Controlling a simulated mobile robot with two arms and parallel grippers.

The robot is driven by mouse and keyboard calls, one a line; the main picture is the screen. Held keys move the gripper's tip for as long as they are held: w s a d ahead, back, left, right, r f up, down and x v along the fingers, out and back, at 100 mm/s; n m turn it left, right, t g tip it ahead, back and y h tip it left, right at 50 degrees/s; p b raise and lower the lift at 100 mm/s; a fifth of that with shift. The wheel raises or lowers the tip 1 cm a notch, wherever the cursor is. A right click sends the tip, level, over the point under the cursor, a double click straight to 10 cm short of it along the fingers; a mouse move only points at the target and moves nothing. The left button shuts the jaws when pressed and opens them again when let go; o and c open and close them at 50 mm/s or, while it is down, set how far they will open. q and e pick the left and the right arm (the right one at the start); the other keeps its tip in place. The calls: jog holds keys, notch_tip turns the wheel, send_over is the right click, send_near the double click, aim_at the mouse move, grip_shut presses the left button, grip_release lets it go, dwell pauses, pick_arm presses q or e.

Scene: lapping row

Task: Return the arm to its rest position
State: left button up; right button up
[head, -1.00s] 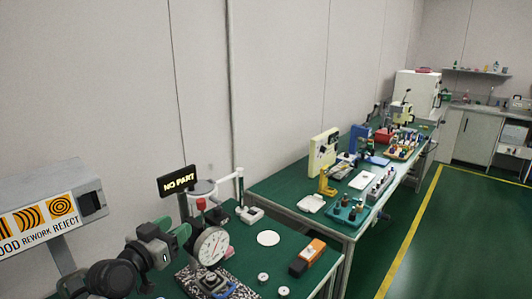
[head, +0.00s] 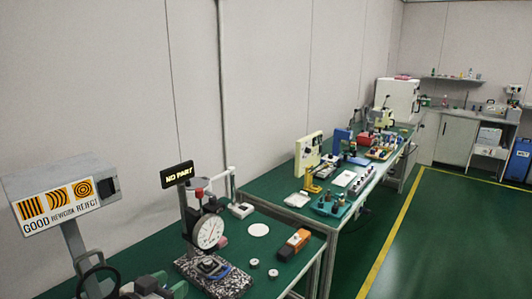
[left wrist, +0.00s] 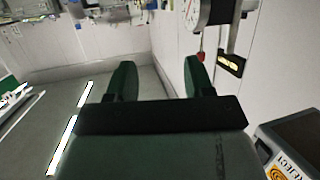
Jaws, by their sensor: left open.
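My left gripper (head: 170,282) shows at the bottom left edge of the head view, partly cut off by the frame. It is near the front of the dial gauge stand and apart from it. In the left wrist view its two green fingers (left wrist: 160,78) stand apart with nothing between them. My right gripper is in neither view.
A dial gauge (head: 208,232) stands on a speckled base on the green bench, beside a lit "NO PART" sign (head: 177,174). A sorting sign (head: 62,200) rises at left. An orange-and-black block (head: 293,244) lies at right. The floor beyond is clear.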

pick_arm(q)
jog(key=s+f+n+g+y, duration=0.1)
jog(key=s+f+g+y, duration=0.4)
jog(key=s, duration=1)
jog(key=s+f+n+g+y, duration=0.15)
jog(key=s+f+g, duration=0.35)
jog(key=s+f, duration=0.75)
jog(key=s+f+g, duration=0.1)
jog(key=s+f, duration=0.2)
jog(key=f, duration=2)
jog(key=s+a+f+g, duration=0.1)
jog(key=s+a+f, duration=0.1)
jog(key=s+f, duration=1.4)
jog(key=shift+s+a+f+g, duration=0.25)
jog(key=shift+s+g, duration=0.05)
jog(key=shift+s, duration=0.15)
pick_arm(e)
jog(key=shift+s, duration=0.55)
pick_arm(q)
jog(key=shift+h, duration=0.25)
jog(key=shift+c, duration=0.3)
